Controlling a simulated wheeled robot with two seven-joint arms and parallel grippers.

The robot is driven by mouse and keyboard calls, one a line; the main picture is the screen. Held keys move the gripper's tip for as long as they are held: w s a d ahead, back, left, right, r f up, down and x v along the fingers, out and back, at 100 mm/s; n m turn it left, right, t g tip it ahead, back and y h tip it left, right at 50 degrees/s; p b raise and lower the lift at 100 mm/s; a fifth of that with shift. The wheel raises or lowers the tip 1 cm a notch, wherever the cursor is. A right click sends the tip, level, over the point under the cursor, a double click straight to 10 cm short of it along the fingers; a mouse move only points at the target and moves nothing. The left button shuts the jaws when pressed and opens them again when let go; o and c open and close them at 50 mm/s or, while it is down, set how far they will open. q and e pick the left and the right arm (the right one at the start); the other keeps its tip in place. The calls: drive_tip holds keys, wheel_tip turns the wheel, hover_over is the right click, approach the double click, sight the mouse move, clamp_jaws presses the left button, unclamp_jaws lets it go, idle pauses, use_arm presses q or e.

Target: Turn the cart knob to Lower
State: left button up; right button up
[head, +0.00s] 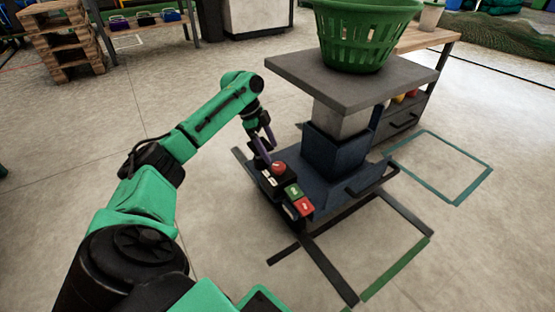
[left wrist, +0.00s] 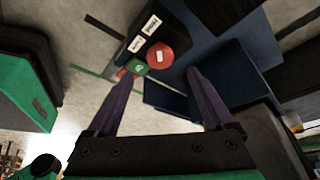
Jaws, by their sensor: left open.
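The cart (head: 340,155) is a dark blue lift cart with a grey top plate (head: 345,78). Its control box (head: 268,184) carries a red round knob (head: 279,168) with a white mark, two white labels, and a green and a red button (head: 304,206). In the left wrist view the knob (left wrist: 160,57) lies beyond and between my left gripper's fingers. My left gripper (head: 268,154) is open, its purple fingers pointing down close to the knob; the wrist view shows the fingertips (left wrist: 160,78) apart with nothing between them. Contact with the knob cannot be told. The label text is too small to read.
A green basket (head: 362,38) stands on the cart's top plate. A wooden-topped bench (head: 425,38) is behind it. Tape outlines (head: 455,165) mark the floor. Pallets (head: 62,40) stand at the back left. The floor left of the cart is clear beyond my arm.

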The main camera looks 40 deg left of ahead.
sight(279, 166)
use_arm(q)
drive_tip(key=b+x, duration=0.3)
drive_tip(key=x, duration=0.3)
drive_tip(key=shift+f, duration=0.35)
drive_tip(key=shift+r, duration=0.1)
